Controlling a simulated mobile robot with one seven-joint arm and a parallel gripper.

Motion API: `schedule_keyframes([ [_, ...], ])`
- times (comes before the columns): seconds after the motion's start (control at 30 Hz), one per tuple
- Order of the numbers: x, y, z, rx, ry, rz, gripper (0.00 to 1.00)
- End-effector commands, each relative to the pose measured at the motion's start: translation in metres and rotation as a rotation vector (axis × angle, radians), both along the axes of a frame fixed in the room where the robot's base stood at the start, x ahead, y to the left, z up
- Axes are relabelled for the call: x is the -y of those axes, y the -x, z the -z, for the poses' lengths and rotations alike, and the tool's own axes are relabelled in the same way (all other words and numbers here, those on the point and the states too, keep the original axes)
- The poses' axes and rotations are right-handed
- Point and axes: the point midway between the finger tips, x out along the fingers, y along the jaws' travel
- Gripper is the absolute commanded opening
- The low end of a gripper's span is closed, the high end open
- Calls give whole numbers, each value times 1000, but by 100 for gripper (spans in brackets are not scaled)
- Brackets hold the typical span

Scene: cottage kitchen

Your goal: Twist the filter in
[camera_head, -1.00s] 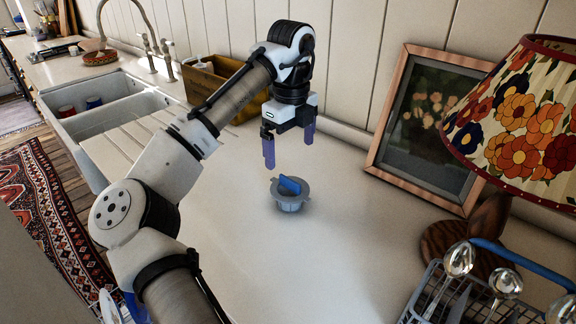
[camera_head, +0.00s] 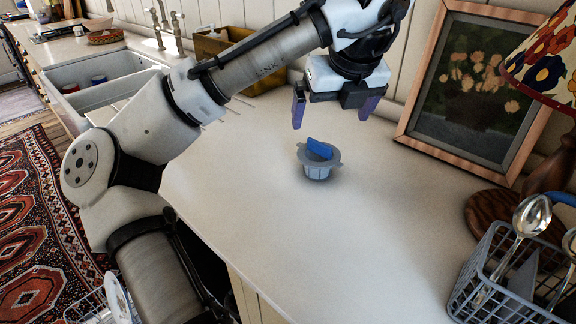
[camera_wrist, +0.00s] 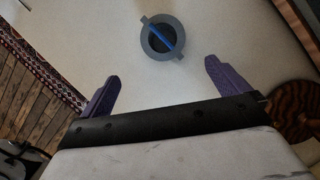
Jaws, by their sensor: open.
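The filter (camera_head: 318,170) is a grey, round, flanged cup with a blue bar handle (camera_head: 320,148) across its top. It stands upright on the pale countertop, and small tabs stick out from its rim. It also shows from above in the wrist view (camera_wrist: 162,38), beyond the fingertips, with the blue bar running diagonally. My gripper (camera_head: 334,116) is open, with its two purple fingers wide apart. It hangs above the filter and is not touching it. Nothing is between the fingers. I cannot see a socket for the filter.
A grey cutlery basket (camera_head: 490,283) with spoons stands at the front right. A framed picture (camera_head: 470,90) leans on the wall, beside a flowered lamp (camera_head: 545,55). A brown box (camera_head: 222,47) and a white sink (camera_head: 110,82) lie left. The counter around the filter is clear.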

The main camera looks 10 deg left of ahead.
Motion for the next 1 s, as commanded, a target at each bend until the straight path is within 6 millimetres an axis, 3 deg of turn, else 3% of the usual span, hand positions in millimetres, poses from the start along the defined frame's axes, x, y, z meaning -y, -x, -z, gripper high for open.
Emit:
schedule_keyframes([
  [0.4,-8,-27,64,-1,0,4,100],
  [0.67,-11,-36,81,0,-1,4,100],
  [1.0,-15,-58,120,1,-1,4,100],
])
